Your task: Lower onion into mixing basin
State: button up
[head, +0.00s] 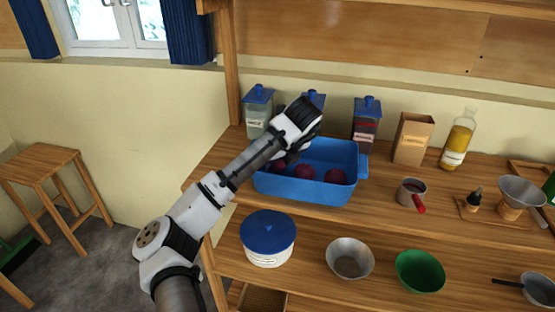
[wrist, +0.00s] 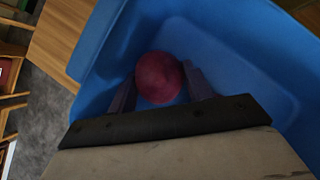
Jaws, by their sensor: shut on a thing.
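My gripper (wrist: 160,92) is shut on a dark red onion (wrist: 158,77), with one finger on either side of it. The blue rectangular basin (head: 310,190) stands on the wooden counter, and its blue walls (wrist: 235,50) surround the onion in the wrist view. In the head view my gripper (head: 287,155) reaches down over the basin's left part. Another shows at the left, near my fingers. My wrist partly hides the fingers, and whether the held onion touches the basin floor cannot be told.
Blue-lidded jars (head: 258,112) (head: 367,120) stand close behind the basin. A paper box (head: 412,138), an oil bottle (head: 458,140) and a red-handled pot (head: 410,192) are to its right. The lower shelf holds a blue-lidded tub (head: 267,238), a metal bowl (head: 350,258) and a green bowl (head: 420,271).

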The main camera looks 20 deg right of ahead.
jog(key=shift+f, duration=0.2)
dwell(0.6)
jog(key=o, duration=1.1)
